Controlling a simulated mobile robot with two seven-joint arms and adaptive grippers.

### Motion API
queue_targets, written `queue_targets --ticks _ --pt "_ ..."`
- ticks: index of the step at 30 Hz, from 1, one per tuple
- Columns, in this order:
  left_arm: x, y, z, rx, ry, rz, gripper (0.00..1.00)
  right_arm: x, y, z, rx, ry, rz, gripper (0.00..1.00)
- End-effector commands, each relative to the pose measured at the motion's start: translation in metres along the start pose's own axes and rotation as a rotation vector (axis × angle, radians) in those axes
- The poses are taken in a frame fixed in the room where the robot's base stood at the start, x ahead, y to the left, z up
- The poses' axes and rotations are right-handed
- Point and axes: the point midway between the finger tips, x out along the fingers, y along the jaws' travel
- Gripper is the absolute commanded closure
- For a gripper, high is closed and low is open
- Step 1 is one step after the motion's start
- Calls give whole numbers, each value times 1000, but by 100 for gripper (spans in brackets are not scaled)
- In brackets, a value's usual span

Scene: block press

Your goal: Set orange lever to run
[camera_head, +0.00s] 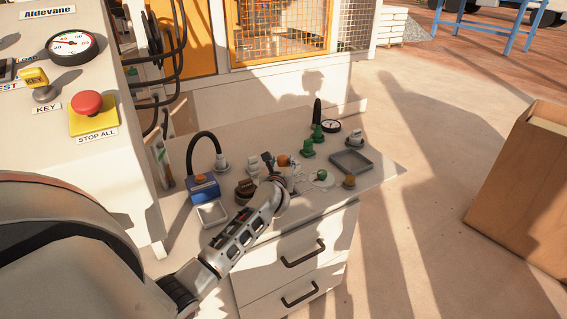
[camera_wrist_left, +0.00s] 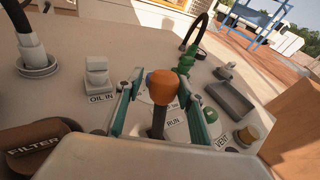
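The orange lever has a rounded orange knob (camera_head: 283,160) above the white worktop. In the left wrist view, the knob (camera_wrist_left: 162,87) sits on a dark shaft (camera_wrist_left: 158,124). A RUN label (camera_wrist_left: 174,122) lies just right of the shaft, with another label partly hidden behind it. My left gripper (camera_head: 280,178) is over the worktop at the lever. In the wrist view, its teal-lined fingers (camera_wrist_left: 161,78) stand apart on either side of the knob, with visible gaps. My right gripper is not in view.
A brown FILTER knob (camera_wrist_left: 45,145) and OIL IN valve (camera_wrist_left: 97,76) stand left of the lever. A red stop button (camera_head: 87,103) is on the left cabinet.

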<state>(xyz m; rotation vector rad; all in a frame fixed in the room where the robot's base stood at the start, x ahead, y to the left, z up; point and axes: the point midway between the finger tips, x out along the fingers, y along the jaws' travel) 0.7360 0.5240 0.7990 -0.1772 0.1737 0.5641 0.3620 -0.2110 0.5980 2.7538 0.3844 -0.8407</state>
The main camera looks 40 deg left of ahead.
Motion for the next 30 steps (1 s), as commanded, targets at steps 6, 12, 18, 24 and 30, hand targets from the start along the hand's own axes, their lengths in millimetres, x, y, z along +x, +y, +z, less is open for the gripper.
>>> queue_targets --ticks 6,12,18,24,30 --pt "-1 -2 0 -1 0 -4 55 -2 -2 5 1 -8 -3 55" --pt "-4 -4 -1 -2 0 -6 55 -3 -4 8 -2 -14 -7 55" --pt "-27 -4 -1 -2 1 -8 55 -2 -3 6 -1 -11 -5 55" --pt "-66 -3 -1 -2 1 -7 55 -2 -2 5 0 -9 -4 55" --pt "-100 -2 -1 -2 1 -6 55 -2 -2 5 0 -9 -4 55"
